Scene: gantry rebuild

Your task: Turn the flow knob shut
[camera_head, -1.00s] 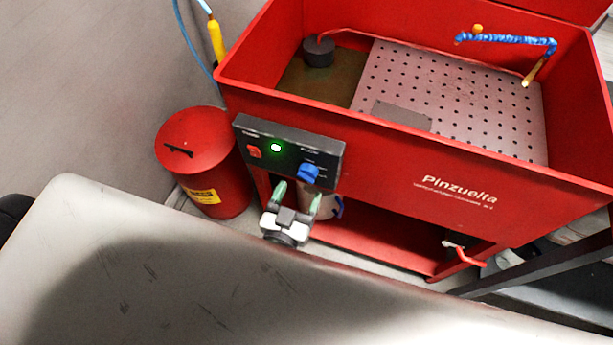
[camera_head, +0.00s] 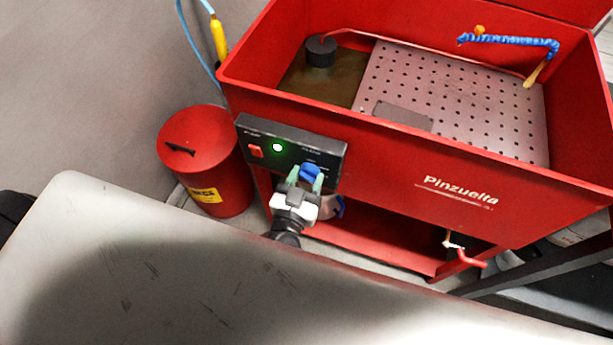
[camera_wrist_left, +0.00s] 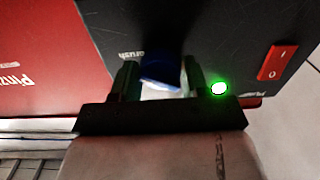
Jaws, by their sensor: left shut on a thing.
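The blue flow knob (camera_head: 310,171) sits on the dark control panel (camera_head: 330,160) on the front of the red parts washer. My left gripper (camera_head: 306,182) is at the knob, its green-tipped fingers on either side of it and shut on it. In the left wrist view the blue knob (camera_wrist_left: 161,72) shows between the two dark fingers of my left gripper (camera_wrist_left: 160,78). The knob's pointer mark cannot be made out. My right gripper is in neither view.
A lit green lamp (camera_head: 278,147) and a red switch (camera_head: 255,151) are left of the knob. A red bin (camera_head: 200,150) stands left of the washer. A red-handled valve (camera_head: 466,255) is low at the right. A pale surface (camera_head: 200,270) fills the foreground.

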